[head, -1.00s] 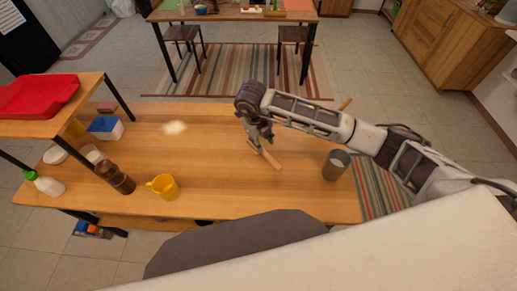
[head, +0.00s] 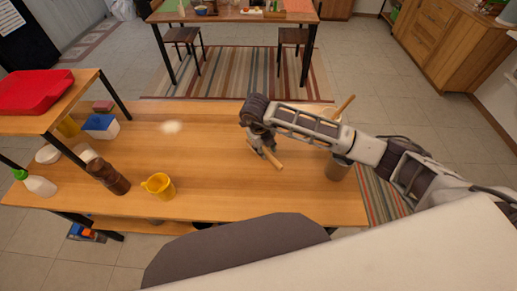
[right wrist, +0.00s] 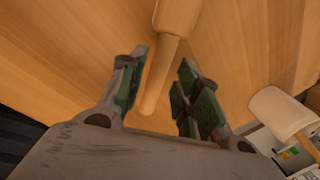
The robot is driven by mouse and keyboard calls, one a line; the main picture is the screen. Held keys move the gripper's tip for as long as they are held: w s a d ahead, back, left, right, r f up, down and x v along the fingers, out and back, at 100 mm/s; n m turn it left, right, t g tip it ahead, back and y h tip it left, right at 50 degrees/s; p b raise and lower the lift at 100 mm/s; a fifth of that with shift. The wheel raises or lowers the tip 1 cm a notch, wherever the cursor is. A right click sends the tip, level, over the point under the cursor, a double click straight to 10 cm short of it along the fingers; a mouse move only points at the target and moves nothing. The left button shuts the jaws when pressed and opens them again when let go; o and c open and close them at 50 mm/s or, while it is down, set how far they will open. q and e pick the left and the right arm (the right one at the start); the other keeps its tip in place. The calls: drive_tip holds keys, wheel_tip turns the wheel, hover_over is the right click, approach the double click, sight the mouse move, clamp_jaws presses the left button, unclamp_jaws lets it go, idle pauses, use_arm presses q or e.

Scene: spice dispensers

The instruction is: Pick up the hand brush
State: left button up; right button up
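The hand brush (head: 272,158) lies on the wooden table, and a light wooden handle is what shows of it. The rest is hidden by my right gripper in the head view. My right gripper (head: 261,149) is low over the table at the brush. In the right wrist view the handle (right wrist: 158,75) runs down from the top edge into the gap between the two fingers of the right gripper (right wrist: 162,90). The fingers are apart, with a gap visible on both sides of the handle. My left gripper is not in view.
A grey cup (head: 338,168) stands under my right forearm, with a pale container (head: 330,114) and a stick behind it. The table's middle is mostly clear.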

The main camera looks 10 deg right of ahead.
sight(266, 153)
drive_tip(key=shift+f, duration=0.25)
drive_tip(key=shift+w+d+f+b, duration=0.15)
drive_tip(key=shift+f+b, duration=0.5)
drive_tip(key=shift+f, duration=0.3)
drive_tip(key=shift+w+d+f+b, duration=0.15)
drive_tip(key=shift+f+b, duration=0.25)
drive_tip(key=shift+f, duration=0.25)
drive_tip(key=shift+d+f+b, duration=0.15)
drive_tip(key=shift+f+b, duration=0.2)
drive_tip(key=shift+f, duration=0.4)
drive_tip(key=shift+c, duration=0.3)
drive_tip(key=c, duration=0.5)
clamp_jaws()
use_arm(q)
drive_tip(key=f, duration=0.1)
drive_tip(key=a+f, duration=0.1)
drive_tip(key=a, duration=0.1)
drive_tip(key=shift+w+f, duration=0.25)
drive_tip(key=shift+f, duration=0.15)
